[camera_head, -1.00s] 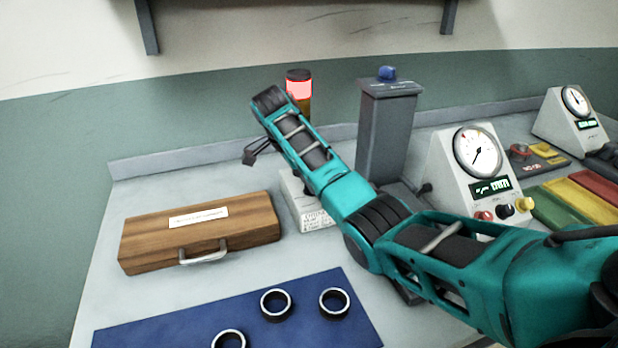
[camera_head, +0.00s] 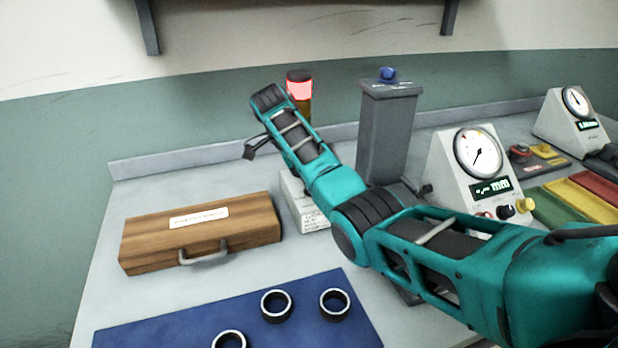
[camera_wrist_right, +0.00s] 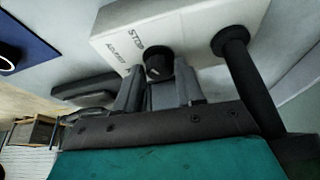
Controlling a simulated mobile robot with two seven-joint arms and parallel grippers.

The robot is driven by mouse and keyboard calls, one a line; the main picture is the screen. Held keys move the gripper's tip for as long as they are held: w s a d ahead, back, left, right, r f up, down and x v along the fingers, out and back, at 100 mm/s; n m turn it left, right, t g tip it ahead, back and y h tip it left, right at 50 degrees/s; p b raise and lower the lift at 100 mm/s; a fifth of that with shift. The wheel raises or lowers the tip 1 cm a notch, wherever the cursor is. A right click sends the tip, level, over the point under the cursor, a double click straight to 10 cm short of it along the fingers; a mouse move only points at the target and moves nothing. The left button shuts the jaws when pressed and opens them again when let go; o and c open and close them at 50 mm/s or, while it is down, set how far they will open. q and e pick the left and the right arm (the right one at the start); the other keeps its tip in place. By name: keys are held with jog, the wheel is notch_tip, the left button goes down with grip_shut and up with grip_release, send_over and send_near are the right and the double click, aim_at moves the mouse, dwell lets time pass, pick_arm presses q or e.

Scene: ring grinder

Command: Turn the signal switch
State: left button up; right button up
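The signal switch is a black knob (camera_wrist_right: 158,64) on a white box (camera_wrist_right: 190,22) with STOP and ADJUST lettering in the right wrist view. My right gripper (camera_wrist_right: 160,80) is open, its two fingers apart on either side of the knob's near end; I cannot tell whether they touch it. In the head view the white box (camera_head: 312,217) is partly hidden by my right arm, and the knob and right fingers cannot be made out. A signal lamp (camera_head: 299,89) shows red behind my right wrist. My left gripper is not in view.
A wooden case (camera_head: 200,235) stands left of the white box. A blue mat (camera_head: 180,325) with several rings lies in front. A grey column (camera_head: 387,135) and a dial gauge unit (camera_head: 470,165) stand to the right. A black post (camera_wrist_right: 240,80) rises from the box beside my gripper.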

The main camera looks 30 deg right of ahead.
jog(key=o, duration=0.3)
jog(key=v, duration=0.4)
jog(key=shift+a+r, duration=0.15)
jog(key=v, duration=0.8)
jog(key=shift+r, duration=0.3)
